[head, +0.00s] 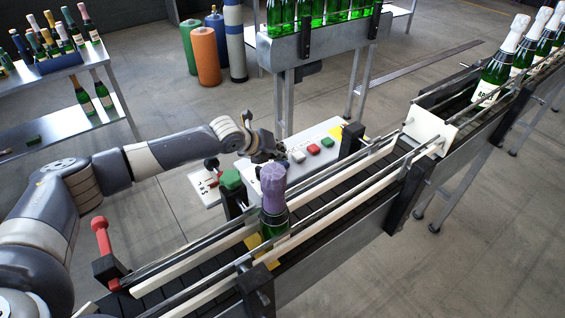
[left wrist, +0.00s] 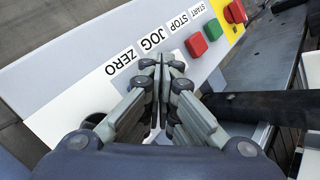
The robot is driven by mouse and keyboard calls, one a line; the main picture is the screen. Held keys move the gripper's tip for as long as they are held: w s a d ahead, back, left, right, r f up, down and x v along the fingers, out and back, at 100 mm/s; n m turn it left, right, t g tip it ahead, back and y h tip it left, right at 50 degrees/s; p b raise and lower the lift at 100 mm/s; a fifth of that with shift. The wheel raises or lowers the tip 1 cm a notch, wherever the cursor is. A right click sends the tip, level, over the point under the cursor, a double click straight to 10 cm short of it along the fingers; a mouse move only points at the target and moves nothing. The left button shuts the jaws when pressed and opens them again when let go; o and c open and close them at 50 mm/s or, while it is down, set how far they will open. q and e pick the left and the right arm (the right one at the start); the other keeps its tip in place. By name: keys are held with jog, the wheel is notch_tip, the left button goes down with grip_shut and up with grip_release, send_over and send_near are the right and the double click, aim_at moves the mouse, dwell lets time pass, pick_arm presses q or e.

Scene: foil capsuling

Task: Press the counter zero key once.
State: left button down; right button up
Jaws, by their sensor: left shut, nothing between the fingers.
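The control panel (head: 320,130) stands beside the conveyor in the head view. It carries a red key (head: 313,149), a green key (head: 327,142) and a white key (head: 298,156). In the left wrist view, the panel (left wrist: 75,85) shows the labels ZERO (left wrist: 124,62), JOG, STOP and START in a row. My left gripper (head: 278,153) is shut and empty over the panel's near-left part. In the wrist view its fingertips (left wrist: 161,65) lie just below the ZERO and JOG labels and hide the keys there. I cannot tell whether they touch the panel. My right gripper is not in view.
A bottle with a purple capsule (head: 272,182) stands on the conveyor (head: 340,205), close to my left gripper. A dark bar (left wrist: 265,105) lies right of the fingers in the wrist view. A red emergency button (left wrist: 236,11) on yellow sits at the panel's far end.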

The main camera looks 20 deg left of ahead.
pick_arm(q)
jog(key=shift+f, duration=0.6)
dwell(0.6)
jog(key=shift+r, duration=0.1)
jog(key=shift+r+p, duration=0.75)
jog(key=shift+r, duration=0.15)
notch_tip(320, 180, up, 5)
jog(key=p, duration=0.4)
jog(key=shift+r+p, duration=0.1)
jog(key=shift+p, duration=0.25)
dwell(0.3)
